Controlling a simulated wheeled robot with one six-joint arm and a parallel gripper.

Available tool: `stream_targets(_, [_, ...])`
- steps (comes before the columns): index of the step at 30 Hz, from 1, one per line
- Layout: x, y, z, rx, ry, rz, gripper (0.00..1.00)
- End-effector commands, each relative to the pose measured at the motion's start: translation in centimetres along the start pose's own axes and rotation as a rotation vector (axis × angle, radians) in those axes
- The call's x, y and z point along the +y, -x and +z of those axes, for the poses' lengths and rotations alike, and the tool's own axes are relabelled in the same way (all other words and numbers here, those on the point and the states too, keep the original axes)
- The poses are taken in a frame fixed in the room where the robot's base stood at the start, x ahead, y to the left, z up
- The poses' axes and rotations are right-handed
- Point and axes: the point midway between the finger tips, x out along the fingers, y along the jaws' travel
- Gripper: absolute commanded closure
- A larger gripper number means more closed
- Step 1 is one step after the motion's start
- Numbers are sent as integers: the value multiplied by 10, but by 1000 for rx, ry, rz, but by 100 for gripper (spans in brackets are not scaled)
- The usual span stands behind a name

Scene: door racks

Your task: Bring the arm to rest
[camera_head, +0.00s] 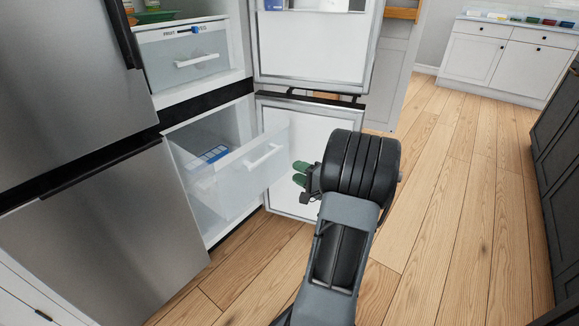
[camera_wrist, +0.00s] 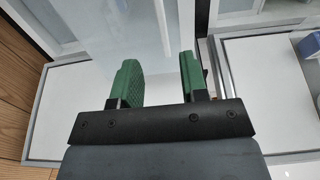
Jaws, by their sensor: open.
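My gripper (camera_head: 300,173) has green fingertips and is at the end of my dark arm, in front of the fridge's lower open door in the head view. In the wrist view my gripper (camera_wrist: 160,82) shows two green pads set apart, with nothing between them. The clear lower drawer (camera_head: 232,172) is pulled out, and its white handle (camera_head: 264,157) is to the left of the fingertips. A blue item (camera_head: 213,154) lies in this drawer. The gripper appears apart from the handle.
The lower door (camera_head: 290,125) and upper door (camera_head: 312,45) of the fridge stand open. The upper fruit drawer (camera_head: 185,58) is in its compartment. White cabinets (camera_head: 505,58) stand at the back right and a dark cabinet (camera_head: 558,150) at the right edge. The wooden floor (camera_head: 460,190) between is clear.

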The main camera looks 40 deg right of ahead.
Motion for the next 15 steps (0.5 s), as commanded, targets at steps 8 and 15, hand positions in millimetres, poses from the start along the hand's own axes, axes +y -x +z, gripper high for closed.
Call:
stream_targets(8, [0,8,0,-1,0,0,60])
stream_targets(15, [0,8,0,-1,0,0,60])
